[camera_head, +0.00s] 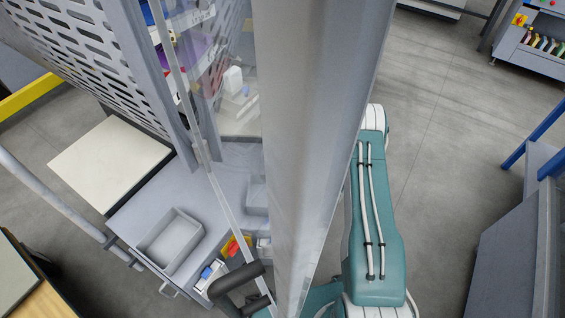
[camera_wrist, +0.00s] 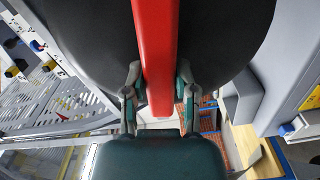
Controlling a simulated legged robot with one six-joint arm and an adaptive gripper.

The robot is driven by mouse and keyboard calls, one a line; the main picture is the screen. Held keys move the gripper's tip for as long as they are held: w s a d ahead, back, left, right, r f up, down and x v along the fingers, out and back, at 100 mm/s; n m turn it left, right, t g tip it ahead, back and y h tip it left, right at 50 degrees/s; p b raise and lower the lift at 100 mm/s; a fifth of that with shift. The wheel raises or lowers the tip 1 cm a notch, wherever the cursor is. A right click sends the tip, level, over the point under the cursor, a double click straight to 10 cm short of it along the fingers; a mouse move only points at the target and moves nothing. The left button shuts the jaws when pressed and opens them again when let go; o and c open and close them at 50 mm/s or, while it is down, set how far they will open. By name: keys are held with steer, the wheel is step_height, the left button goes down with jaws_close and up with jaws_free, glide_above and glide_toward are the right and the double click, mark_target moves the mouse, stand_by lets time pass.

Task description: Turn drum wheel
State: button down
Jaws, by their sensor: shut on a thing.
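In the wrist view a large dark rounded surface (camera_wrist: 220,35), seemingly the drum wheel, fills the upper middle. A red bar (camera_wrist: 155,45) runs down across it toward me. My gripper (camera_wrist: 158,95) is shut on the red bar, with one finger on each side near its lower end. The wheel's full outline runs out of the picture. In the head view neither the wheel nor my gripper can be made out; a broad grey post blocks the middle. My teal arm shows right of that post.
A broad grey post (camera_head: 315,120) stands close in front. Left of it are a perforated grey panel (camera_head: 85,50), a clear panel and a grey worktop with an open tray (camera_head: 170,240). A grey cabinet (camera_head: 510,235) stands at the right. Floor between it and my arm is clear.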

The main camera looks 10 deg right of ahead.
steer(key=shift+s+a+f+n, duration=0.15)
steer(key=shift+f+n, duration=0.3)
steer(key=shift+n, duration=0.65)
steer(key=shift+f, duration=0.1)
steer(key=shift+c, duration=2)
jaws_free()
steer(key=shift+d, duration=0.25)
steer(key=v, duration=1.1)
steer(key=shift+s+d, duration=0.2)
steer(key=shift+s, duration=0.1)
